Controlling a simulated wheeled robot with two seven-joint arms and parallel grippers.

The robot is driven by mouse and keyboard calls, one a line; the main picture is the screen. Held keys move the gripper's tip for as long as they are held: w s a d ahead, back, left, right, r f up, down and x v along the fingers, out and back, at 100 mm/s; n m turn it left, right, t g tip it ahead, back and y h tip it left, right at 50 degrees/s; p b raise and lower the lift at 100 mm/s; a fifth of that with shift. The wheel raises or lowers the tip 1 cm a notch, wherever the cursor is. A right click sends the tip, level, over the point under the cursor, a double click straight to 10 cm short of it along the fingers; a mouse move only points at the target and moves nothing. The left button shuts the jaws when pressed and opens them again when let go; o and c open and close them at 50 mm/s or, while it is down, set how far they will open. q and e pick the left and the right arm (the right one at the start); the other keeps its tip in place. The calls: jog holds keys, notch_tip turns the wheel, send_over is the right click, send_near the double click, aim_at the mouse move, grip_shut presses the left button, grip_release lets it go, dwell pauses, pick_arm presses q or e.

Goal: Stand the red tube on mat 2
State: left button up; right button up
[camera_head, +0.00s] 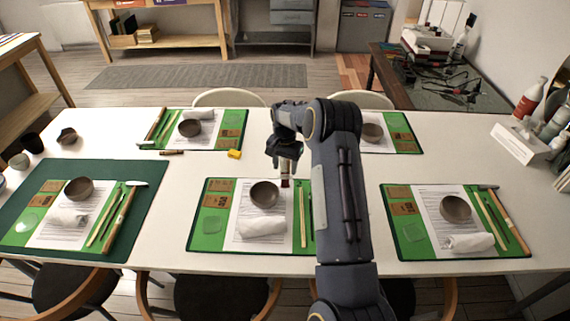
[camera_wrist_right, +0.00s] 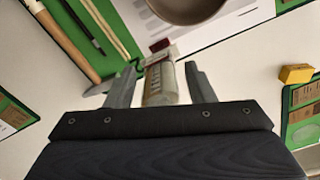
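The red tube (camera_wrist_right: 160,85) is pale, with a printed label and a red end. In the right wrist view it lies between the fingers of my right gripper (camera_wrist_right: 160,66), with a narrow gap visible on each side. In the head view my right gripper (camera_head: 286,162) is over the table just behind the front middle mat (camera_head: 212,225). The tube's red end (camera_head: 285,183) shows below it, near that mat's back edge. Whether the tube touches the table is unclear. I can read no mat numbers, so I cannot tell which is mat 2. My left gripper is out of view.
The front middle mat holds a bowl (camera_head: 264,194), a rolled cloth (camera_head: 262,227) and tools, partly hidden by my right arm. Similar mats lie front left, front right (camera_head: 420,240) and along the back. A yellow block (camera_head: 234,154) lies left of my gripper.

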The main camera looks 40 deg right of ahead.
jog(key=shift+r, duration=0.2)
jog(key=shift+r, duration=0.2)
notch_tip(320, 180, up, 13)
jog(key=shift+r, duration=0.1)
jog(key=s+a+r+n+t+y, duration=0.25)
jog(key=s+a+r+n, duration=0.35)
jog(key=s+a+r, duration=0.75)
jog(key=s+a+f+n+t, duration=0.1)
jog(key=s+a+f+n, duration=0.1)
jog(key=s+a, duration=0.4)
jog(key=s+a+f+n+t+y, duration=0.1)
jog(key=s+a+f, duration=0.4)
jog(key=s, duration=0.8)
jog(key=shift+a+f+n+t, duration=0.15)
jog(key=shift+a+n+t, duration=0.4)
jog(key=shift+a+n, duration=0.45)
